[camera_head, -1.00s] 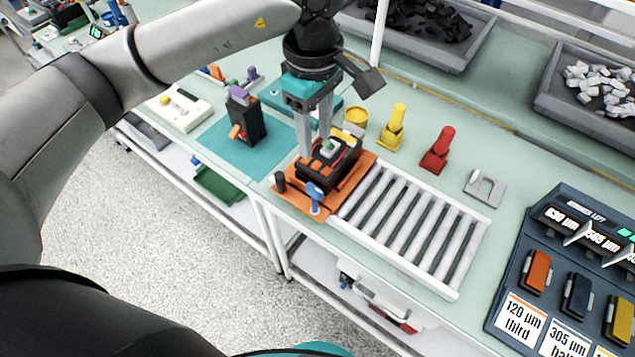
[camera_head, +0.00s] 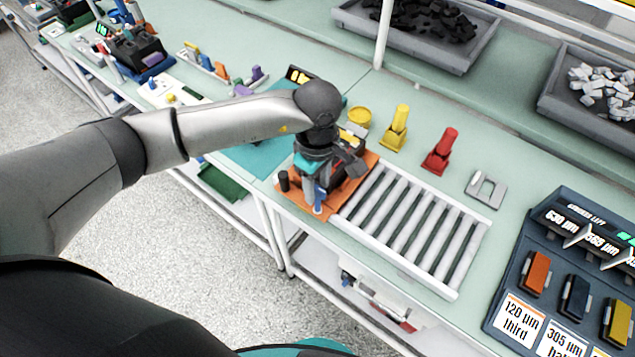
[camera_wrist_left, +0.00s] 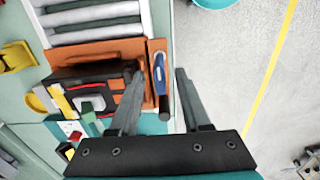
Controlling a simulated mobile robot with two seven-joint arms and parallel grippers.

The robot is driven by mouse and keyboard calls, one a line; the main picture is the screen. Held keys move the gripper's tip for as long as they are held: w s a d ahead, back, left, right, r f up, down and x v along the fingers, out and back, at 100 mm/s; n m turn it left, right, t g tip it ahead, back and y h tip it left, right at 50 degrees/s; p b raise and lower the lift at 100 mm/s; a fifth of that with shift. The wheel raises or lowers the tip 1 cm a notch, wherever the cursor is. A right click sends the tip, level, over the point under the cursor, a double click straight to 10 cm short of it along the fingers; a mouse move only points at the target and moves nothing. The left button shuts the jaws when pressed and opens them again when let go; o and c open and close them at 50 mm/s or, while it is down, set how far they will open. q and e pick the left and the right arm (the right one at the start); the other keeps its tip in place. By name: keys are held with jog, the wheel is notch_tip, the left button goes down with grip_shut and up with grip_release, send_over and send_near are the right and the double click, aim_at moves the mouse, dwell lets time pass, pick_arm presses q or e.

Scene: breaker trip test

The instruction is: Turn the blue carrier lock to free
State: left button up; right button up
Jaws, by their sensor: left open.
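The blue carrier lock (camera_head: 319,203) is a small upright lever on the front edge of the orange carrier (camera_head: 362,181). In the left wrist view the lock (camera_wrist_left: 158,68) shows between the two fingers of my left gripper (camera_wrist_left: 160,74), with visible gaps to either side. The gripper (camera_head: 314,192) is open and points down over the lock; whether it touches the lock cannot be told. The black breaker (camera_wrist_left: 92,72) with its grey-green toggle sits on the carrier beside the left finger. In the head view my arm partly hides the breaker and lock. My right gripper is not in view.
A roller conveyor (camera_head: 410,230) adjoins the carrier on the right. A dark post (camera_head: 283,181) stands at the carrier's left corner. Yellow (camera_head: 396,130) and red (camera_head: 440,150) pieces stand behind. The bench's front edge is close to the lock.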

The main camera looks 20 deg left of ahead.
pick_arm(q)
jog(key=shift+f, duration=0.1)
grip_shut()
dwell(0.3)
